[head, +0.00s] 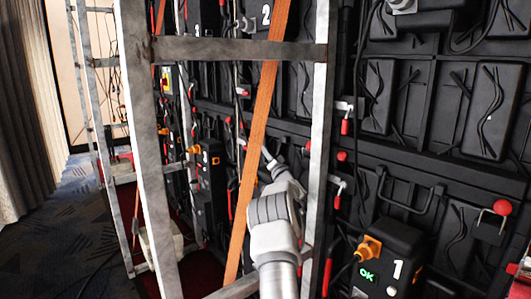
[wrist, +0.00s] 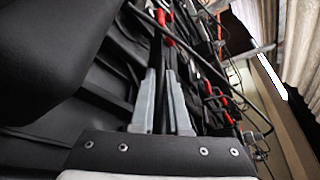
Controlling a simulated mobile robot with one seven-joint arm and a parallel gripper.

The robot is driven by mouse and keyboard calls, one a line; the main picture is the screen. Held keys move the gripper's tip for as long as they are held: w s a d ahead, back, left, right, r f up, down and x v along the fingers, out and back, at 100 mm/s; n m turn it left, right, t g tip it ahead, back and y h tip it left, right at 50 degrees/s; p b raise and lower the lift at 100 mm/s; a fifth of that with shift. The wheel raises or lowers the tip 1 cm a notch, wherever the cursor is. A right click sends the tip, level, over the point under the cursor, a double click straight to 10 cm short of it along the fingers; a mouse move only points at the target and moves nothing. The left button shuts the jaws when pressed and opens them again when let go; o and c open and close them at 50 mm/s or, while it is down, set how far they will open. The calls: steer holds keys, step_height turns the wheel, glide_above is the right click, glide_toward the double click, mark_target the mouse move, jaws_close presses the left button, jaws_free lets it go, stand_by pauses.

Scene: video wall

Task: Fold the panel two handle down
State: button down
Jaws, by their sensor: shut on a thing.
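The "2" mark (head: 266,15) shows on a black panel at the top of the head view. My gripper (head: 267,153) reaches in between the metal frame posts, beside the slanted orange-brown strip, against the panel backs. In the wrist view my gripper (wrist: 165,70) has its two grey fingers close together around a thin dark part, with red pieces just beyond the tips. I take this part to be the panel two handle, but my fingers and arm hide most of it. Its tilt cannot be told.
A metal frame post (head: 318,150) stands right of my arm, another post (head: 145,150) to the left. The orange-brown strip (head: 262,110) crosses close by. A black box marked 1 (head: 397,268) sits lower right. Cables hang around. Carpet (head: 65,230) is open at left.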

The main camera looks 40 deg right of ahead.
steer(key=shift+r, duration=0.1)
steer(key=c, duration=0.9)
jaws_free()
steer(key=shift+p+v, duration=0.85)
steer(key=shift+v, duration=5.15)
